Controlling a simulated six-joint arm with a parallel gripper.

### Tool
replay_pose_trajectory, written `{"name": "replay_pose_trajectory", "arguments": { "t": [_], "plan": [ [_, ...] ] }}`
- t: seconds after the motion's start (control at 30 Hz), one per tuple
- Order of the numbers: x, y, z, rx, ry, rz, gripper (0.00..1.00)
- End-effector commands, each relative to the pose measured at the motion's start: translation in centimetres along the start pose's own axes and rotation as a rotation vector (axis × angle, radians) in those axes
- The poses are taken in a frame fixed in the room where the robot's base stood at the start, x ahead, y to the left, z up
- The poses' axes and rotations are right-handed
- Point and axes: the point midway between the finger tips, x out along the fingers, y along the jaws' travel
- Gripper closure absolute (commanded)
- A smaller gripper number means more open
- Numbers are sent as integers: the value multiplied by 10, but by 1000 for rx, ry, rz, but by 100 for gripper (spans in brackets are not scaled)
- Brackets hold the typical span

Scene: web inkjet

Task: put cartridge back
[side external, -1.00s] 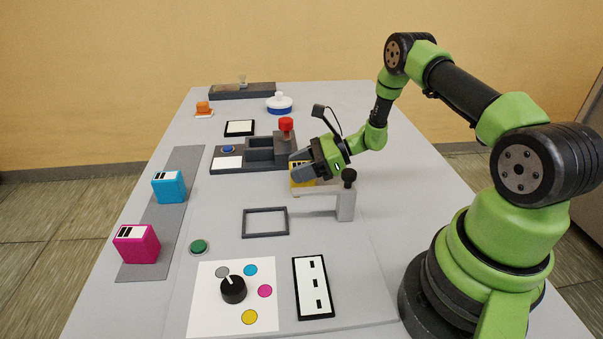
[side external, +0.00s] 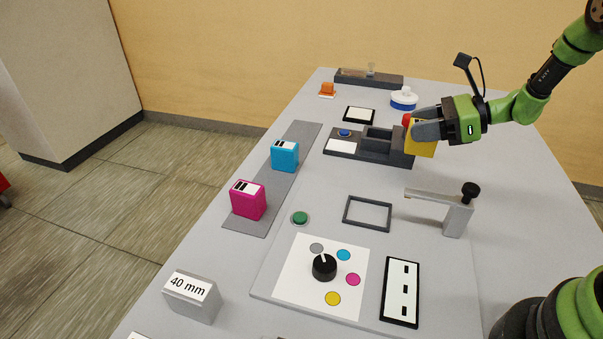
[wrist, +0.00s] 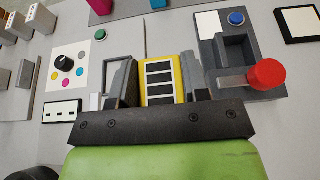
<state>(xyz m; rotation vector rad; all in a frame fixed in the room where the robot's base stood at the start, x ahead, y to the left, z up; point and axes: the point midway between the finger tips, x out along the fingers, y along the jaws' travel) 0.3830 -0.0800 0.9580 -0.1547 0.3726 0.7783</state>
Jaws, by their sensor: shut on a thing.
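My gripper (side external: 437,127) is shut on a yellow cartridge (side external: 421,147) and holds it up in the air. In the wrist view the yellow cartridge (wrist: 176,75) sits between the fingers, its black-and-white label towards the camera. A cyan cartridge (side external: 285,156) and a magenta cartridge (side external: 248,201) stand upright on a dark grey strip (side external: 289,179) at the left. The strip's far part is bare.
A dark station (side external: 366,154) with an open slot, blue button and red-knobbed lever stands behind my gripper. A clamp-like grey bracket (side external: 457,219), an empty frame (side external: 368,226), a green button (side external: 300,218) and a dial panel (side external: 306,287) are nearer. A 40 mm block (side external: 191,297) stands at front left.

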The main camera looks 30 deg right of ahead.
Motion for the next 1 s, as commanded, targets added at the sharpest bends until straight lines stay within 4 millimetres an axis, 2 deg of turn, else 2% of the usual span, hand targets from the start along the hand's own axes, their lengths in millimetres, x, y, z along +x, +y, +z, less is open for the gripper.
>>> {"name": "replay_pose_trajectory", "arguments": {
  "t": [0.17, 0.27, 0.4, 0.5, 0.6, 0.77, 0.87, 1.0],
  "plan": [
    [64, -3, 18, -16, -2, 26, 88],
    [115, 3, 38, -17, -4, 29, 88],
    [180, 26, 68, -12, -5, 21, 88],
    [215, 47, 88, -8, -5, 13, 88],
    [240, 67, 103, -5, -5, 7, 88],
    [260, 86, 113, 0, -2, 0, 88],
    [269, 90, 103, 5, 1, -3, 88],
    [279, 90, 78, 4, 2, -3, 88]
  ]
}}
